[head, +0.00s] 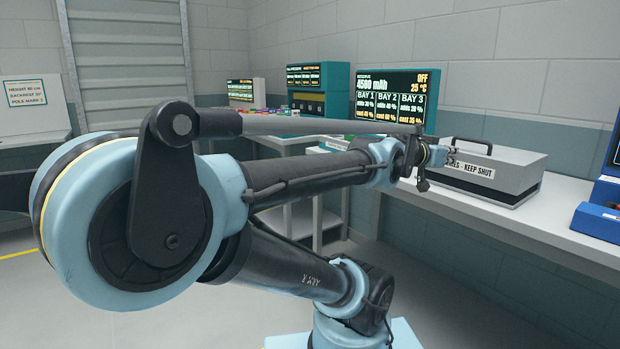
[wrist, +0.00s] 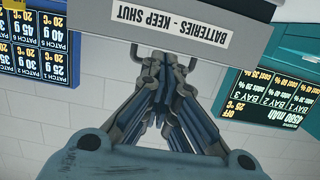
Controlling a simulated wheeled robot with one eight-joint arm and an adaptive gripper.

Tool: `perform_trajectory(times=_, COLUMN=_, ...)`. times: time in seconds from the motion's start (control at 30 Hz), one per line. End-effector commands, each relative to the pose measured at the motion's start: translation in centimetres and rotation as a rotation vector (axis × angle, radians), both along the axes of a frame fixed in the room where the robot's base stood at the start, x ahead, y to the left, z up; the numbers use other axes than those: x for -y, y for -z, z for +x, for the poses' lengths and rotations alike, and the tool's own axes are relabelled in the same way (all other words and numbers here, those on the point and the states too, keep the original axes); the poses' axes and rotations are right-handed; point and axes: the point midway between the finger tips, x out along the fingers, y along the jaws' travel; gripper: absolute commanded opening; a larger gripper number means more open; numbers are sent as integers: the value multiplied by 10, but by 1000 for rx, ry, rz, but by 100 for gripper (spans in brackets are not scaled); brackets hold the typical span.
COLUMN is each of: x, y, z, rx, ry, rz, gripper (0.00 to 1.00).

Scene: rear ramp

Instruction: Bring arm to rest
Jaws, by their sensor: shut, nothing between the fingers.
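My arm stretches from the left across the head view, with my gripper (head: 436,155) at its far end, just left of a grey box above the bench. In the wrist view my gripper (wrist: 160,62) has its fingers drawn together, with nothing held between them. The box (head: 500,178) is labelled "BATTERIES - KEEP SHUT" and has a dark handle (head: 487,142) on top. In the wrist view, which is upside down, the box (wrist: 262,10) lies beyond the fingertips. Parts of a dark handle (wrist: 193,62) show beside the fingers. I cannot tell whether they touch it.
The white bench (head: 560,238) runs along the wall. A bay screen (head: 397,97) stands behind the box, and a blue device (head: 598,222) stands at the right. Farther back are a teal cabinet (head: 318,103) and another screen. Grey floor shows at the lower left.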

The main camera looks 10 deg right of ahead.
Motion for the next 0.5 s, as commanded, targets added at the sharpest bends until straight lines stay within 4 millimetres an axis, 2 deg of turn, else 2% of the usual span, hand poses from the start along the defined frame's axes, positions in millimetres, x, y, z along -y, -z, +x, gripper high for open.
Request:
perform_trajectory(times=0.17, x=-13, y=22, z=7, rx=-44, ry=-15, rz=50, gripper=0)
perform_trajectory(times=0.37, x=-50, y=76, z=18, rx=-177, ry=-73, rz=176, gripper=0)
perform_trajectory(times=0.5, x=-84, y=118, z=24, rx=-296, ry=-147, rz=275, gripper=0)
